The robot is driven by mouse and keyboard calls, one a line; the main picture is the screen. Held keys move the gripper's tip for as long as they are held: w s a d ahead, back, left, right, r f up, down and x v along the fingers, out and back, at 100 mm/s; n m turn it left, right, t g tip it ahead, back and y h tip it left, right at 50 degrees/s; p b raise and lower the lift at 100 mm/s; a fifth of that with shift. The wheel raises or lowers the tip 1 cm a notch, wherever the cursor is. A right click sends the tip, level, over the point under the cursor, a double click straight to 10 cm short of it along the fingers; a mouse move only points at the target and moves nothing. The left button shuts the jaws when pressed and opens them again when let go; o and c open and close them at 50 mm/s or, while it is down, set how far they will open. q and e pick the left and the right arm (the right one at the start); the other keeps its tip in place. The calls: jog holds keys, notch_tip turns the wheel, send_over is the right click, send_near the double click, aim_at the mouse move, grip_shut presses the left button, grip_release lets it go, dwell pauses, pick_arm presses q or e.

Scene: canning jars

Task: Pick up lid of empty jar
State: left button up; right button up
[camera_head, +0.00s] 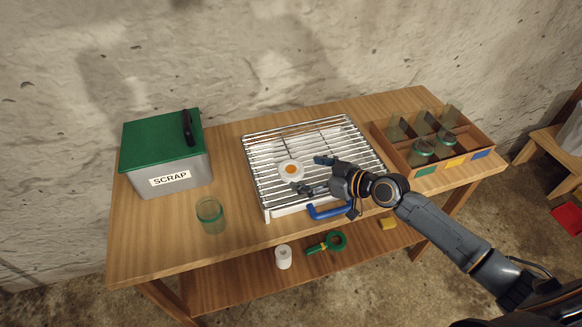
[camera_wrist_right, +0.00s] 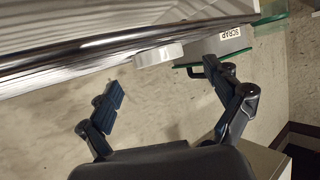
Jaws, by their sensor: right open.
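A white round lid (camera_head: 291,170) with an orange centre lies on the wire rack (camera_head: 262,190). It seems to be the pale disc (camera_wrist_right: 158,55) in the wrist view. A clear greenish jar (camera_head: 210,214) stands without a lid on the table, left of the rack; it looks empty. My right gripper (camera_head: 311,174) is open over the rack, just right of the lid. Its two fingers (camera_wrist_right: 164,88) are apart with nothing between them, and the lid shows beyond them. My left gripper is not in view.
A grey scrap bin (camera_head: 165,180) with a green top stands at the left. A divided wooden box (camera_head: 400,156) with jars is at the right. A blue handle (camera_head: 328,212) sticks out at the rack's front.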

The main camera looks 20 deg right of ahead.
aim_at(290, 168)
jog(key=shift+w+a, duration=0.15)
jog(key=shift+w, duration=0.1)
jog(key=p+x, duration=0.1)
jog(key=x, duration=0.3)
jog(key=shift+w+r+p, duration=0.2)
jog(key=shift+p, duration=0.2)
jog(key=shift+w+a+f, duration=0.15)
jog(key=shift+a+f, duration=0.05)
jog(key=c, duration=0.9)
